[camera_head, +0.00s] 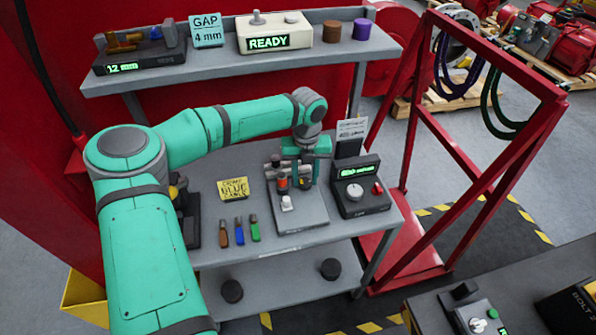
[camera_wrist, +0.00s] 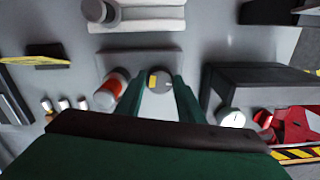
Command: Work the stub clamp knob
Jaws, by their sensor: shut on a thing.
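My gripper (camera_head: 302,174) points down over a grey fixture plate (camera_head: 301,217) on the cart's middle shelf. In the wrist view its two green fingers (camera_wrist: 160,88) are shut on a small round grey knob (camera_wrist: 158,77) with a yellow patch on its top. I take this to be the stub clamp knob; its lower part is hidden. In the head view the fingers largely hide it. An orange-and-white post (camera_wrist: 111,88) stands just left of the fingers.
A black box with a dial (camera_head: 355,191) and green display stands close to the right. A yellow note (camera_head: 233,188) and several coloured-handled tools (camera_head: 239,232) lie to the left. An upper shelf (camera_head: 215,78) carries a READY unit (camera_head: 275,34). A red frame (camera_head: 480,185) rises at the right.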

